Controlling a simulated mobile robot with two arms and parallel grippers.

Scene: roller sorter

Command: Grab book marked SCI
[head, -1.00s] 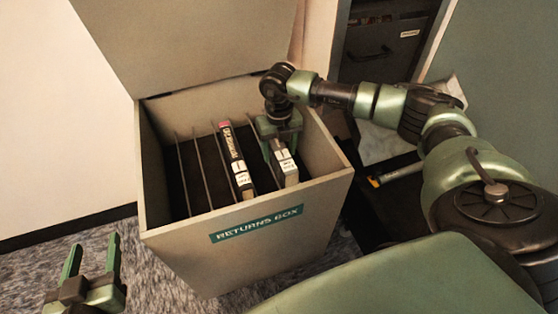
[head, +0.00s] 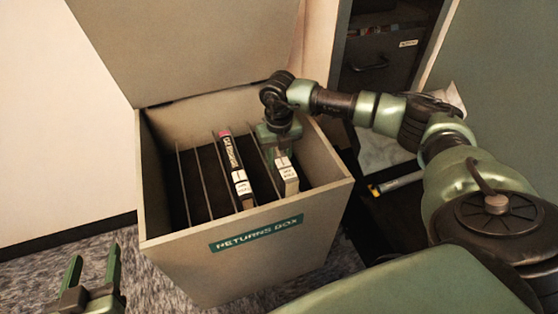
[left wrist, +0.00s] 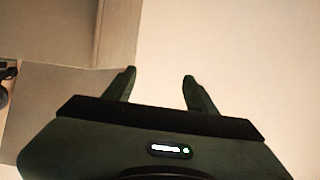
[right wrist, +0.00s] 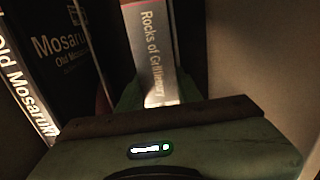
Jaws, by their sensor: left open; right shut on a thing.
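The returns box (head: 225,262) stands open with thin upright dividers. Two books stand in its slots with spine labels too small to read in the head view. My right gripper (head: 280,150) is inside the box, shut on the right-hand book (head: 288,178). In the right wrist view this book (right wrist: 152,50) has a grey spine reading roughly "Rocks of Grillemary". The other book (head: 236,168), dark with a pink top end, stands to its left; its cover (right wrist: 70,45) reads "Mosaruki" in part. No SCI mark is legible. My left gripper (head: 92,278) is open and empty, left of the box.
The raised box lid (head: 190,45) leans behind the box. A dark drawer cabinet (head: 385,70) stands at the back right, with a yellow-ended item (head: 395,184) low beside it. The box's left slots look empty. Grey carpet (head: 40,255) lies left of the box.

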